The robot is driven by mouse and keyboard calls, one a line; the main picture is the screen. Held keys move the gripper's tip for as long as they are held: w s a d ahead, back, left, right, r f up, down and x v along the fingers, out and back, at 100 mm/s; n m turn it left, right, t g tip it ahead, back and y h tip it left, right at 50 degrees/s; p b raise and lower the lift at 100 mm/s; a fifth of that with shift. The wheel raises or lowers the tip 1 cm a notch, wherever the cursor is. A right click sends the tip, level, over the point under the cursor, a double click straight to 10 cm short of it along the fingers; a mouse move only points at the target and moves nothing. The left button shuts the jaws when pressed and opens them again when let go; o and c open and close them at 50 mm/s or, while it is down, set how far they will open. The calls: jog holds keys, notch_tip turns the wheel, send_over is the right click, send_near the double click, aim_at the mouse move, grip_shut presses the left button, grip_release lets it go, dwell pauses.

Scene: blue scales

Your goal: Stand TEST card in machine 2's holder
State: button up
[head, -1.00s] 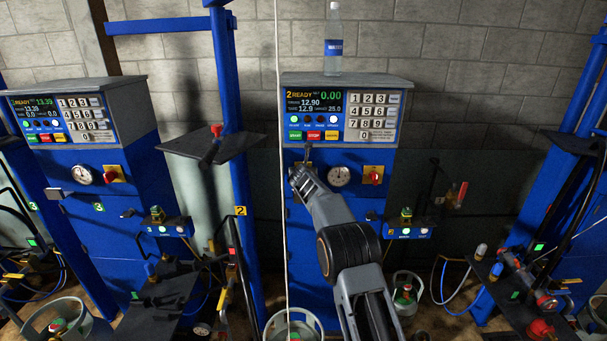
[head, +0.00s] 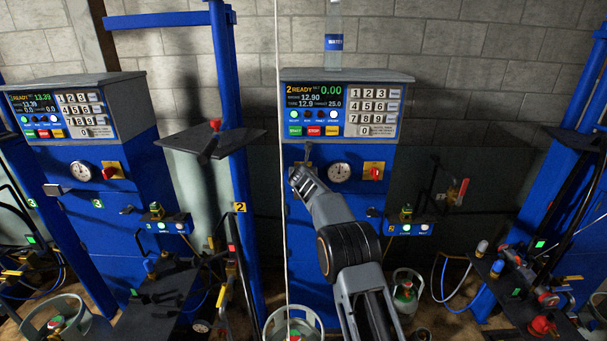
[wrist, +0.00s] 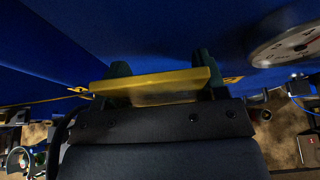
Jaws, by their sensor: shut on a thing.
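My gripper (wrist: 163,75) is shut on a yellow card (wrist: 155,86) in the wrist view. The card lies across the two dark fingers, close to a blue panel face. Any lettering on it cannot be read. In the head view my gripper (head: 301,172) is at the front of machine 2 (head: 345,105), below its display and left of the round gauge (head: 339,172). My gripper hides the card there. A small grey upright piece (head: 308,152) shows just above my gripper; I cannot tell whether it is the holder.
A red knob (head: 376,173) is right of the gauge. A thin pale hose (head: 281,150) hangs left of my gripper. Machine 3 (head: 75,110) and a blue post (head: 232,110) stand left. Gas cylinders (head: 405,292) stand below.

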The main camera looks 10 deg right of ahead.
jog(key=shift+f+b, duration=1.6)
jog(key=shift+f, duration=0.45)
jog(key=o, duration=0.9)
jog(key=shift+f, duration=0.1)
jog(key=shift+o, duration=0.7)
jog(key=shift+d, duration=0.15)
jog(key=shift+s, duration=0.1)
jog(key=shift+s+a+r+b, duration=0.25)
jog(key=shift+s+b, duration=0.15)
jog(key=shift+b, duration=0.1)
jog(key=b+v, duration=0.4)
jog(key=v, duration=0.8)
jog(key=shift+s, duration=0.3)
jog(key=shift+r, duration=0.2)
